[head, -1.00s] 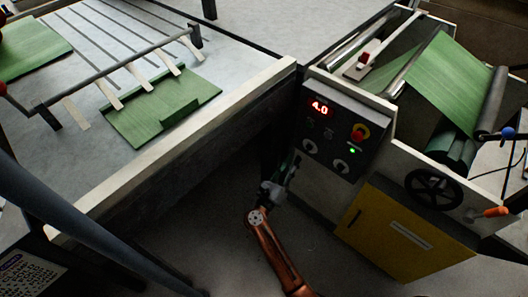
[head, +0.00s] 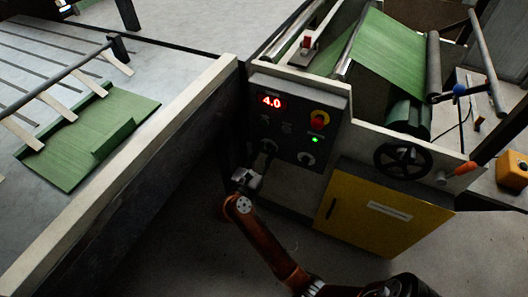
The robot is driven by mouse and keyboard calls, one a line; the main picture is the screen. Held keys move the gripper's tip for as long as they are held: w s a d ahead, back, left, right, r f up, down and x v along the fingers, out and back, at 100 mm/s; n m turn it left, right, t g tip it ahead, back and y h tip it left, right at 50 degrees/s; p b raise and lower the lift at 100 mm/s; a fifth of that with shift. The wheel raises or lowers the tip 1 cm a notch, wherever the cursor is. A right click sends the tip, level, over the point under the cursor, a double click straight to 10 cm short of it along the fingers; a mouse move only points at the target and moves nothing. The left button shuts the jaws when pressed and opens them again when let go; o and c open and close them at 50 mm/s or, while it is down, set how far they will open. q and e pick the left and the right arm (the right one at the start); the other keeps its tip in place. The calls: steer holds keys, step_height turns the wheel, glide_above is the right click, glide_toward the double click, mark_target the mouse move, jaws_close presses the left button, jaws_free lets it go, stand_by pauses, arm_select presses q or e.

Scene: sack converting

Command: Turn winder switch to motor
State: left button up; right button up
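The dark control panel (head: 296,112) stands on the front of the machine, with a red display (head: 271,100) reading 4.0. My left gripper is out of view.
A black handwheel (head: 403,160) and yellow cabinet door (head: 381,211) lie further right. The pale table edge (head: 130,165) bounds the left side.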

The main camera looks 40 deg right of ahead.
steer(key=shift+c, duration=0.4)
jaws_close()
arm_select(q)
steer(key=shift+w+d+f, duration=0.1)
arm_select(e)
steer(key=m+b, duration=0.1)
steer(key=m, duration=0.1)
steer(key=m+b, duration=0.1)
steer(key=m, duration=0.1)
steer(key=m+b, duration=0.1)
steer(key=m, duration=0.1)
steer(key=shift+f, duration=0.3)
steer(key=shift+s+m+b, duration=0.1)
steer(key=shift+m+b, duration=0.55)
steer(key=shift+m, duration=0.25)
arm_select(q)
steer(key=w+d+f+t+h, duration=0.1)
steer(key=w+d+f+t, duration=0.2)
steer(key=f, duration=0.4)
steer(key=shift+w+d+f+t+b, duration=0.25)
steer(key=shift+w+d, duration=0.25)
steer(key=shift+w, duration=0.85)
arm_select(e)
steer(key=shift+r+m, duration=0.15)
steer(key=shift+m, duration=0.45)
